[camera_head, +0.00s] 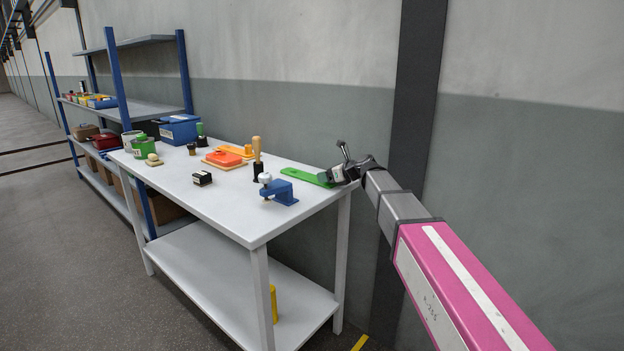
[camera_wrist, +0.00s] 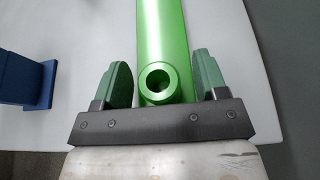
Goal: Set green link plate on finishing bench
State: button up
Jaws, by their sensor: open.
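The green link plate (camera_head: 305,177) lies flat on the white bench (camera_head: 221,199), near its right end. It is a long green bar with a round holed boss at the near end. In the wrist view the plate (camera_wrist: 163,40) runs away from me, with its boss between my fingers. My gripper (camera_head: 337,172) is at the plate's right end. In the wrist view my gripper (camera_wrist: 163,82) is open, with a green finger on each side of the boss and a visible gap to the plate on both sides. I cannot tell if this bench is the finishing bench.
A blue clamp-like fixture (camera_head: 279,190) stands left of the plate. A wooden-handled tool (camera_head: 257,160), a black block (camera_head: 202,178), an orange tray (camera_head: 224,160) and a blue box (camera_head: 179,129) are further left. A blue-framed shelf (camera_head: 120,80) stands behind. The bench front is mostly clear.

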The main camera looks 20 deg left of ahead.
jog(key=c, duration=1.1)
jog(key=shift+c, duration=0.2)
jog(key=shift+r, duration=0.15)
